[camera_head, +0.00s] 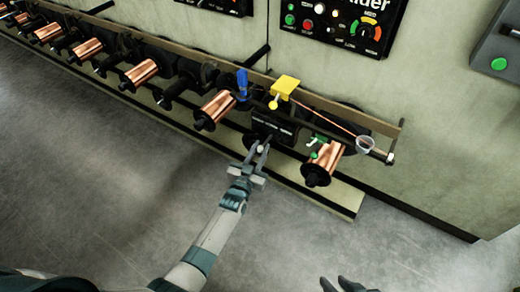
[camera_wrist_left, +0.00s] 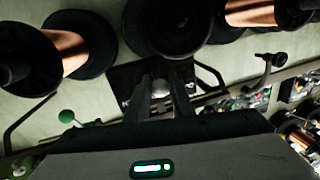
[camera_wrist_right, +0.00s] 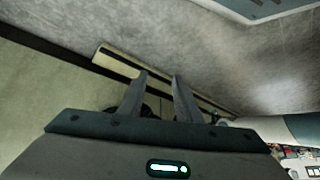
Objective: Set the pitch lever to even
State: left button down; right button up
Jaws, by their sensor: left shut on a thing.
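A black box (camera_head: 276,127) with a row of small white lettering, too small to read, sits on the rail between two copper spools. A small pale knob (camera_wrist_left: 160,86), seemingly the pitch lever's end, shows between my left fingers in the left wrist view. My left gripper (camera_head: 259,150) is at the front of this box, shut on the knob. The fingers hide most of the lever, so I cannot tell its setting. My right gripper (camera_head: 345,284) is low at the bottom edge of the head view. Its fingers stand apart and empty in the right wrist view (camera_wrist_right: 160,92).
A blue handle (camera_head: 242,84), a yellow block (camera_head: 285,86) and a green clamp-like part (camera_head: 317,143) sit around the box. Copper spools (camera_head: 216,107) line the rail to the left, and another spool (camera_head: 323,164) stands at right. The grey floor (camera_head: 110,190) in front is clear.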

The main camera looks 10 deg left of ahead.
pick_arm(q)
jog(key=c, duration=1.5)
grip_release()
jog(key=shift+c, duration=0.2)
jog(key=shift+s, duration=0.1)
jog(key=s+a+p, duration=0.2)
jog(key=s+a, duration=0.1)
jog(key=s, duration=1.4)
jog(key=shift+a, duration=0.15)
pick_arm(e)
jog(key=shift+s+d+f+g+h, duration=0.1)
jog(key=shift+s+d+g+h, duration=0.25)
jog(key=shift+d, duration=0.3)
jog(key=shift+s+d+f+g+h, duration=0.15)
jog(key=shift+s+d+g, duration=0.25)
jog(key=shift+d, duration=0.2)
jog(key=shift+r, duration=0.15)
